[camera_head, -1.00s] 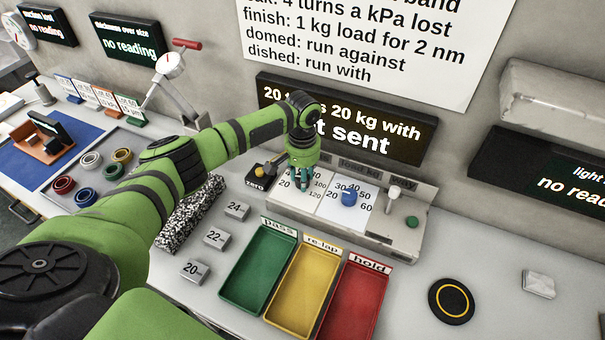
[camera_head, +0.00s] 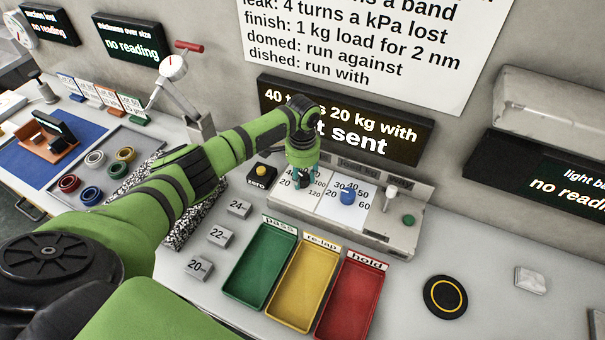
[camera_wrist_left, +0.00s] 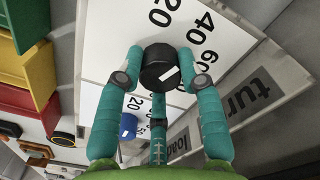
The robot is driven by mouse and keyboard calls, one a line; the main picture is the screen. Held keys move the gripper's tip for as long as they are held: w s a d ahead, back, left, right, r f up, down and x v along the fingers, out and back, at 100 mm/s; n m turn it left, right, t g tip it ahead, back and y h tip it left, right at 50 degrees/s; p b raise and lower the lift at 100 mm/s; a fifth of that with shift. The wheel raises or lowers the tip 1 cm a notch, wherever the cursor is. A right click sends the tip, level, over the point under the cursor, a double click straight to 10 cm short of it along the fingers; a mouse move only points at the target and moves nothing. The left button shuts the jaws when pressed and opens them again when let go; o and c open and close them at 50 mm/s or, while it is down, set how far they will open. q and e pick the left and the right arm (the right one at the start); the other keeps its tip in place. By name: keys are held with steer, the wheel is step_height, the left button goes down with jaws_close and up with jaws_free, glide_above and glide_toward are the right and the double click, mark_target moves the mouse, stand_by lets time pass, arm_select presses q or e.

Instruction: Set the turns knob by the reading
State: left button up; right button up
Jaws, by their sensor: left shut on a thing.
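The turns knob (camera_wrist_left: 158,68) is a black round knob with a white pointer line, on a white dial (camera_wrist_left: 205,35) with numbers such as 20, 40 and 60 in the left wrist view. My left gripper (camera_wrist_left: 160,66) is shut on it, with teal fingers on both sides. In the head view my left gripper (camera_head: 303,180) comes down over the turns dial and mostly hides the knob. The wall display (camera_head: 390,132) shows "40 t…s 20 kg with", then "…t sent"; my arm covers part of it. My right gripper is not in view.
Right of the gripper are the blue load knob (camera_head: 347,196), the way lever (camera_head: 390,196) and a green button (camera_head: 408,219). A yellow zero button (camera_head: 262,171) is on the left. Green (camera_head: 259,265), yellow (camera_head: 303,283) and red (camera_head: 350,298) trays stand in front.

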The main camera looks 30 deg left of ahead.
mark_target(302, 177)
arm_select(q)
steer(key=shift+f, duration=0.1)
stand_by(0.4)
steer(key=o, duration=1.1)
steer(key=shift+o, duration=0.2)
step_height(302, 177, up, 12)
